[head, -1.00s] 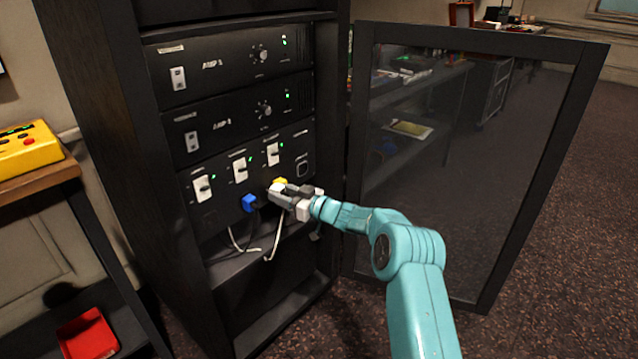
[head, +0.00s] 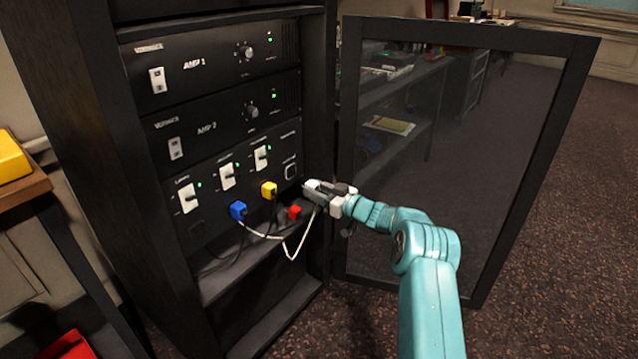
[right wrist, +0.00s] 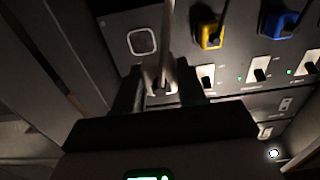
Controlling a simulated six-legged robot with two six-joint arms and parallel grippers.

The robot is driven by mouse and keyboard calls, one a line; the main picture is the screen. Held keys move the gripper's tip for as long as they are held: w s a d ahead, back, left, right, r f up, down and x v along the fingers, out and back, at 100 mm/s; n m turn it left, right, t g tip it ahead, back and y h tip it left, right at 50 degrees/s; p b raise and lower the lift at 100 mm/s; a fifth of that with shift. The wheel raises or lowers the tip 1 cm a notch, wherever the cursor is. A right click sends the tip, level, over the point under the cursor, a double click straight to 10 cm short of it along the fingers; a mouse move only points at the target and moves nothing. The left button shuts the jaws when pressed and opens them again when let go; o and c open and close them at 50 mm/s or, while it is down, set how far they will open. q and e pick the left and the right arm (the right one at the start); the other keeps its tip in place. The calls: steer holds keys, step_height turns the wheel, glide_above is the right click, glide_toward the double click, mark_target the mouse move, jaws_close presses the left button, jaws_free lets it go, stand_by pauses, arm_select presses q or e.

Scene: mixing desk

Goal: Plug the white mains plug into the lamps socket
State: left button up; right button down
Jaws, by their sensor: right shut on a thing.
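The mixing rack's lower panel (head: 292,140) has a row of white switches. The leftmost, under small lettering that seems to read lamps, is the lamps switch (head: 188,197); the socket area (head: 197,232) below it is dark, with no plug seen in it. My right gripper (head: 312,188) is shut on the white plug, right of the panel's sockets and apart from them. The fingers mostly hide the plug; in the right wrist view a pale plug and cable (right wrist: 165,60) show between them. A white cable (head: 291,256) hangs below. My left gripper is out of view.
A blue plug (head: 238,210) and a yellow plug (head: 269,188) sit in the panel under the other switches. A red plug (head: 295,212) is low, close to my gripper. The open rack door (head: 470,150) stands right, behind my arm.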

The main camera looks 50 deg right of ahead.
steer(key=s+a+p, duration=0.1)
steer(key=s+a, duration=0.2)
steer(key=a, duration=1.3)
steer(key=s+a, duration=0.2)
steer(key=a, duration=1.3)
steer(key=w+b, duration=0.4)
steer(key=w, duration=0.5)
steer(key=shift+a, duration=0.25)
steer(key=shift+w+a, duration=0.1)
steer(key=shift+w, duration=0.65)
steer(key=shift+f+b, duration=0.1)
steer(key=shift+b, duration=0.3)
steer(key=shift+b, duration=0.3)
